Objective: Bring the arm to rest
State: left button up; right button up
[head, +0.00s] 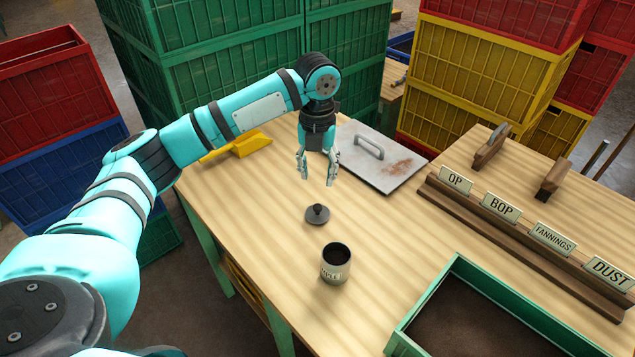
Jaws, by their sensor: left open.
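My left arm comes in from the left in the head view and reaches over the wooden table (270,215). My left gripper (318,180) points down, open and empty, above the table. A dark round lid (317,215) with a knob lies on the table just below and in front of the gripper, apart from it. A metal cup (335,272) with a printed label stands upright and uncovered nearer to me; its inside looks dark. My right gripper is not in view.
A metal plate with a handle (378,160) lies right of the gripper. A yellow scoop (245,145) lies behind the arm. A sign rack (520,240) and a green tray of dark material (455,270) stand right. Stacked crates (240,60) rise behind. The table's left front is clear.

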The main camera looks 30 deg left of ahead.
pick_arm(q)
jog(key=shift+r, duration=0.15)
jog(key=shift+r, duration=0.15)
